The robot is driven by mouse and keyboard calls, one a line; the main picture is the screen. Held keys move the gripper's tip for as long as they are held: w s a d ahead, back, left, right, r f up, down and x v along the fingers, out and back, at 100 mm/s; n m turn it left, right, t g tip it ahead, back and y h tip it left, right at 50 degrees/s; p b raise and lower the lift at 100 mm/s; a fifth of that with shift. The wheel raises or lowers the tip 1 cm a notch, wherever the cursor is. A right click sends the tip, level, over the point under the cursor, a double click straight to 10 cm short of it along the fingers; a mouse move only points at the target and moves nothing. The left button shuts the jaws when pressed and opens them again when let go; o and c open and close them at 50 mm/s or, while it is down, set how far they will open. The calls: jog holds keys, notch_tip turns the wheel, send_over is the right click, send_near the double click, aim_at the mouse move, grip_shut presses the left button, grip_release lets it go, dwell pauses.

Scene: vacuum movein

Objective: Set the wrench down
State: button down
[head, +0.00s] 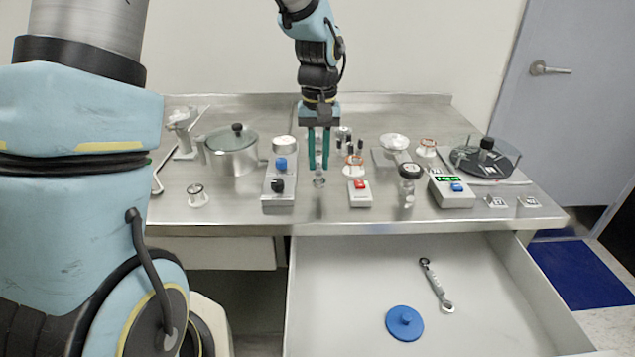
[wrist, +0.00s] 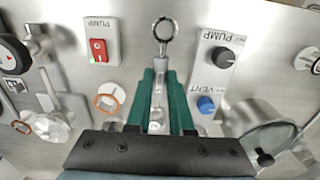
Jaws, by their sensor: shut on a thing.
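My gripper (head: 319,166), with green fingers, points down over the middle of the steel bench. In the wrist view my gripper (wrist: 160,90) is shut on a metal wrench (wrist: 162,38), whose ring end sticks out beyond the fingertips. Its lower end also shows below the fingers in the head view (head: 319,182), close to the bench top; I cannot tell whether it touches. The fingers hide part of its shaft. Another metal wrench (head: 436,285) lies in the open drawer (head: 340,290), beside a blue round lid (head: 404,323).
A grey box marked PUMP and VENT (head: 279,186) stands left of my gripper, and a red-switch pump box (head: 359,193) to its right.

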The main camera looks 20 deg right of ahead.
aim_at(319, 192)
jog(key=shift+f+p, duration=0.35)
jog(key=shift+f, duration=2.4)
jog(key=shift+f, duration=0.15)
jog(key=c, duration=0.8)
grip_release()
notch_tip(319, 192, up, 12)
jog(key=shift+r+b, duration=0.2)
jog(key=shift+b, duration=0.5)
jog(key=s+a+f+n, duration=0.1)
jog(key=s+a+f, duration=0.1)
jog(key=a, duration=1.1)
jog(key=s+a+f+n+t, duration=0.1)
jog(key=s+a+f, duration=0.2)
jog(key=a, duration=1)
jog(key=shift+s+a+f+t, duration=0.15)
jog(key=shift+a+f+t, duration=0.15)
jog(key=shift+a+f, duration=0.1)
